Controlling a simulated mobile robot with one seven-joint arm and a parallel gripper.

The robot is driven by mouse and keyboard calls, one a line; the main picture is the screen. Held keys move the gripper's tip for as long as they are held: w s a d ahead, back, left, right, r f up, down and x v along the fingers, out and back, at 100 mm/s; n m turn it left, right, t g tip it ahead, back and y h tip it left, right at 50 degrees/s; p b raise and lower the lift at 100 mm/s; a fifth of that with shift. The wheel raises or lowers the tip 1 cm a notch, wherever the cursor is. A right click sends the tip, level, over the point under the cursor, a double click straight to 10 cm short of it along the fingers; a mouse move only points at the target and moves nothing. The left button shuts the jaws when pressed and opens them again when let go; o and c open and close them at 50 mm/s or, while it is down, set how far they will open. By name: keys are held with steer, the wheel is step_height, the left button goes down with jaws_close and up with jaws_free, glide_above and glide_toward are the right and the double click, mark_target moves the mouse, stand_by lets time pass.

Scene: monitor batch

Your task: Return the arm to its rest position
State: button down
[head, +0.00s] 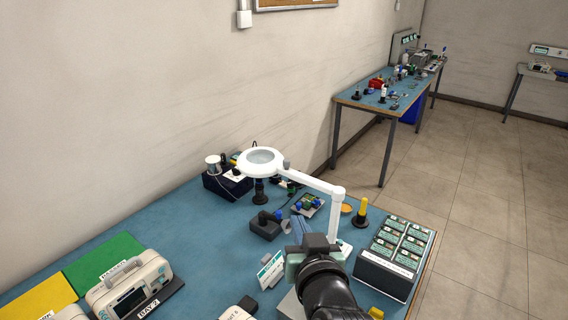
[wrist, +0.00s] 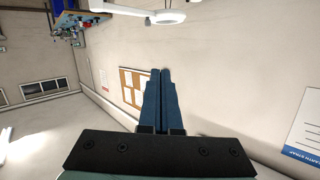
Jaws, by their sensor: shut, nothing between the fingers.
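My gripper (head: 302,233) is raised over the right part of the blue workbench (head: 190,222), pointing away from me. In the wrist view its two blue fingers (wrist: 160,72) lie side by side, shut, with nothing between them. The wrist view looks across at the wall and a cork board (wrist: 132,88), turned on its side. My arm covers part of the bench's front right.
A white magnifier lamp (head: 325,187) reaches over the bench close to my gripper. A rack of labelled boxes (head: 398,258) stands to the right. A monitor (head: 130,288) sits at left near green and yellow mats. Another bench (head: 370,101) stands farther back, with open floor beside it.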

steer(key=s+a+r+t+h, duration=0.1)
steer(key=s+r+t, duration=0.15)
steer(key=r, duration=0.85)
steer(key=s+r+t, duration=0.1)
steer(key=r+t, duration=0.2)
steer(key=r, duration=0.7)
steer(key=s+r+t, duration=0.3)
steer(key=s+r, duration=0.4)
steer(key=r, duration=0.2)
steer(key=s+a+r+t+h, duration=0.1)
steer(key=s+r+t, duration=0.2)
steer(key=s+r, duration=0.4)
step_height(320, 180, up, 4)
steer(key=shift+a+f+t, duration=0.25)
steer(key=shift+a+t, duration=0.05)
steer(key=shift+t, duration=0.05)
steer(key=shift+w, duration=0.1)
